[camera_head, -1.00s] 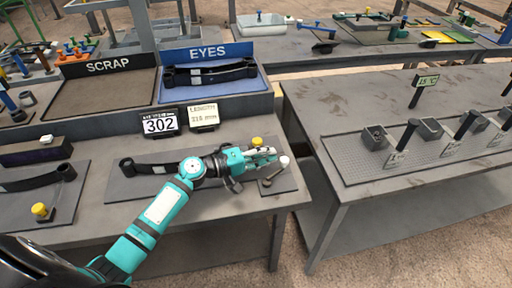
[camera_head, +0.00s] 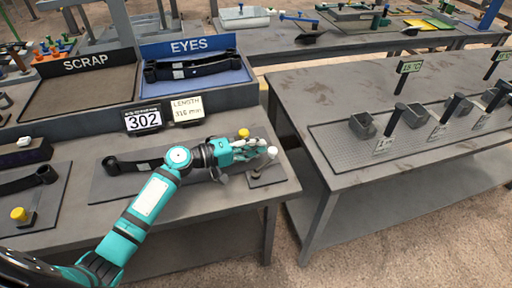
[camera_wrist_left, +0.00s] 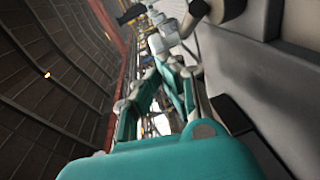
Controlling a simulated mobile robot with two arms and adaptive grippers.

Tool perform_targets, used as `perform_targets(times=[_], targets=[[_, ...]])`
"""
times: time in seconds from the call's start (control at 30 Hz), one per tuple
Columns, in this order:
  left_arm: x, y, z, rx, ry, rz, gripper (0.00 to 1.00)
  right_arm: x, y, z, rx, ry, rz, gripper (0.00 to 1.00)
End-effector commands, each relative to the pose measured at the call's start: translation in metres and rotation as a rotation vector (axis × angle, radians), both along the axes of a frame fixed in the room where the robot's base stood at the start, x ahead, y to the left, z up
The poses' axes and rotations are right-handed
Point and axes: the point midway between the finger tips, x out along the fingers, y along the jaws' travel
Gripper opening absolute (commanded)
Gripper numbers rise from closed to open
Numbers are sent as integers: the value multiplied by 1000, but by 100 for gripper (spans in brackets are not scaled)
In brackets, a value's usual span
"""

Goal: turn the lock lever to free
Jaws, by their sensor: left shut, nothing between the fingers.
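A yellow knob (camera_head: 243,133) shows just behind the gripper. A dark leaf spring (camera_head: 135,167) lies on the plate left of the gripper, its right end hidden by my arm. My right gripper is not in view.
A SCRAP tray (camera_head: 28,115) and a blue EYES tray (camera_head: 245,77) holding springs stand behind. A 302 display (camera_head: 144,120) and a length sign (camera_head: 187,108) stand before them. A gap separates this bench from the right bench (camera_head: 320,95).

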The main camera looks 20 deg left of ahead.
Motion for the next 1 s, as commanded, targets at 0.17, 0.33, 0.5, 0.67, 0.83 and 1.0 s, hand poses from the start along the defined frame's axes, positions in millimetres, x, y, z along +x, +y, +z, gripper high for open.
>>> perform_targets(times=[0.17, 0.33, 0.5, 0.67, 0.83, 1.0], targets=[[1, -2, -2, -1, -1, -36, 0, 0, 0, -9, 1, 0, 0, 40], [1, -6, -2, -1, -3, -41, 0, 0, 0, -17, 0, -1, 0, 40], [2, -12, -1, -2, -2, -40, 0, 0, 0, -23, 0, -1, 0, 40], [1, -17, 0, -2, -2, -40, 0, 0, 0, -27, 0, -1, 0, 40], [1, -22, 0, -2, 0, -40, 0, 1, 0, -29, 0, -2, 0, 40], [0, -24, 0, 0, -1, -40, 0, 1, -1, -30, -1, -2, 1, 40]])
